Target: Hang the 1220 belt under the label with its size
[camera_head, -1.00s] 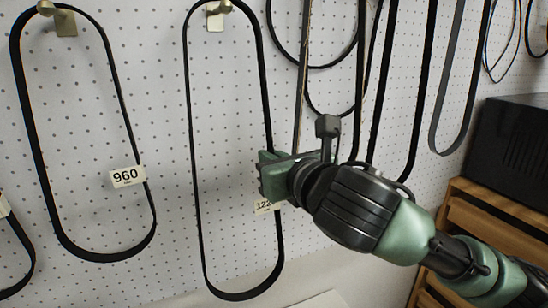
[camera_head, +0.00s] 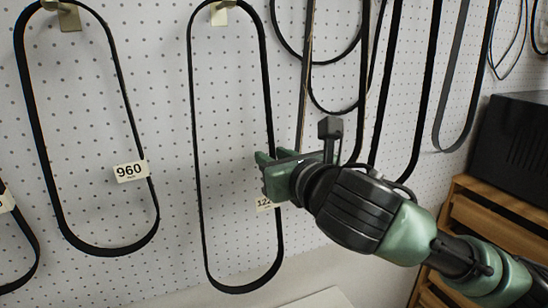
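The long black belt with a partly hidden tag reading "122" (camera_head: 264,203) hangs on the pegboard at centre. Its top loop rests over a brass hook (camera_head: 220,12), and its lower loop (camera_head: 240,287) hangs free. My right gripper (camera_head: 266,164) is at the belt's right strand, just above the tag. It covers a short piece of that strand and part of the tag. Whether its fingers are closed on the strand or only around it cannot be made out. My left gripper is out of view.
A belt tagged 960 (camera_head: 131,170) hangs to the left on its own hook (camera_head: 66,15). Several other belts hang close together behind and right of my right gripper. A black box (camera_head: 512,140) stands on a wooden cabinet (camera_head: 482,218) at right.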

